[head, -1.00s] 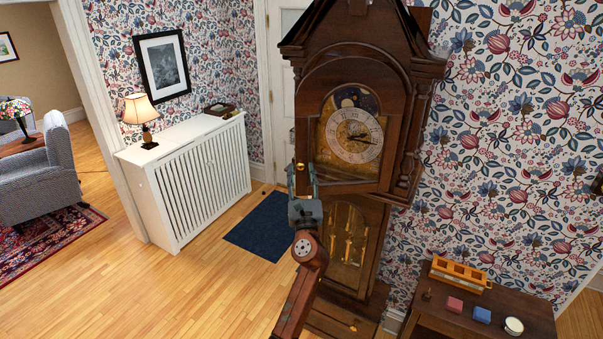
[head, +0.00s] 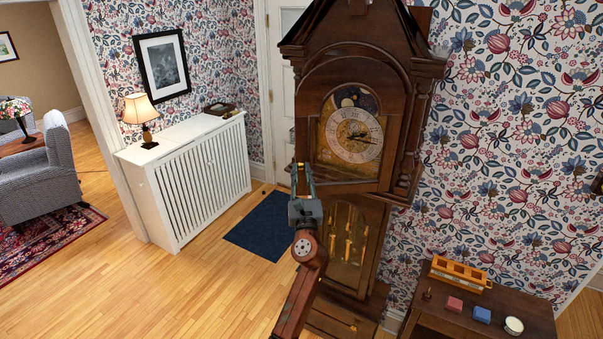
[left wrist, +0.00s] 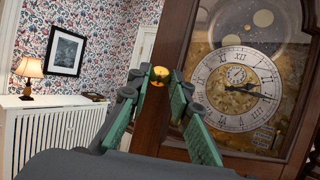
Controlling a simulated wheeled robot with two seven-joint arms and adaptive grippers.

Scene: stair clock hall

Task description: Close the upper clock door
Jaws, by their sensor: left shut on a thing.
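The upper clock door (head: 328,78) is a dark wooden arched frame around the clock dial (head: 354,135) in the tall clock. In the left wrist view, the dial (left wrist: 243,90) fills the right side. A round brass knob (left wrist: 160,76) sits at the door's left edge. My left gripper (head: 302,168) is at that edge, its green fingers pointing up. In the left wrist view, its fingertips (left wrist: 158,82) are shut on the knob from both sides. The head view hides the knob behind the fingers. I cannot tell whether the door stands slightly ajar. My right gripper is out of view.
The clock's lower glass door (head: 346,250) is below, behind my left arm. A side table (head: 500,338) at lower right holds an orange tray (head: 459,277) and small blocks. A white radiator cover (head: 205,180) stands left. The floor around the blue mat (head: 262,227) is clear.

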